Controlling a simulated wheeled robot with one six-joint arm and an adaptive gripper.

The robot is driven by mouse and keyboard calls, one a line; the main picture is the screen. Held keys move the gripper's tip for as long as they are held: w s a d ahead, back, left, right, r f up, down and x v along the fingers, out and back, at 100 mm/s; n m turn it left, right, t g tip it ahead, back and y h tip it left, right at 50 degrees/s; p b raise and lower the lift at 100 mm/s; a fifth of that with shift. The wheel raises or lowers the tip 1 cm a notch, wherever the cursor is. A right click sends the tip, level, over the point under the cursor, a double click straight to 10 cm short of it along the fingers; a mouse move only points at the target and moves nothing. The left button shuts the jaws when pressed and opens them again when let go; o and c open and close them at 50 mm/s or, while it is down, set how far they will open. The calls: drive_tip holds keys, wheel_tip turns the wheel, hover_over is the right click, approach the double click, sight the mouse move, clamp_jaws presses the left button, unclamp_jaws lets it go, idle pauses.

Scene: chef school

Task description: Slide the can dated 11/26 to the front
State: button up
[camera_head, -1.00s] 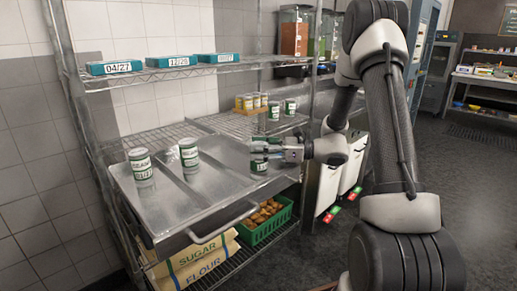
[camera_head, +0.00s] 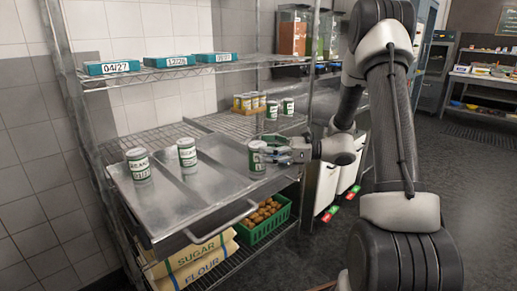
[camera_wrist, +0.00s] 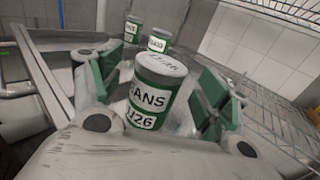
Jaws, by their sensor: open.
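The can (camera_head: 257,158) with a green and white label stands upright at the right side of the metal tray (camera_head: 205,215). In the wrist view the same can (camera_wrist: 148,95) shows "ANS" and a date ending in "/26"; the first part is hard to read. My gripper (camera_head: 272,152) is open, its green-padded fingers on either side of this can. I cannot tell whether either pad touches it. Two similar cans, one at the left (camera_head: 138,165) and one in the middle (camera_head: 187,153), stand upright on the tray. Their dates are too small to read.
More cans (camera_head: 287,106) and yellow jars (camera_head: 250,101) stand on the wire shelf behind. Dated teal boxes (camera_head: 165,61) sit on the upper shelf. A green crate (camera_head: 264,232) and sugar and flour bags (camera_head: 205,262) lie below. The tray's front is clear.

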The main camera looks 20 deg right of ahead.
drive_tip(key=v, duration=0.9)
drive_tip(key=shift+s+d, duration=0.1)
